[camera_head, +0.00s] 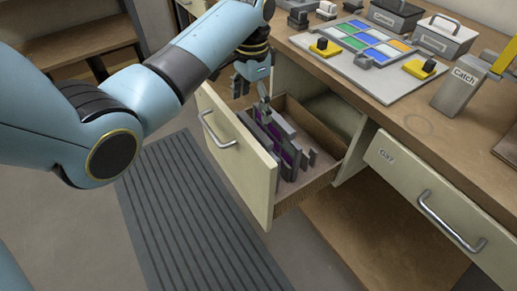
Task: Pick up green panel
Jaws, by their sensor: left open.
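Green panes (353,43) show in a grid of blue, green, white and orange panes in the board (385,88) on the desk. An open drawer (326,190) holds a dark grey rack (290,172) with purple panels (291,154) standing in it. No green shows in the drawer, and part of the rack is hidden by my gripper and the drawer front. My left gripper (264,106) is open and points down over the back left part of the rack. I cannot tell whether it touches a panel. My right gripper is not in view.
The drawer front (240,160) with its metal handle stands out left of the rack. A closed drawer (430,205) is at the right. On the desk are yellow clamps (420,69), a grey "Catch" container (457,92) and grey boxes (444,38). A ribbed mat (190,225) lies on the floor.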

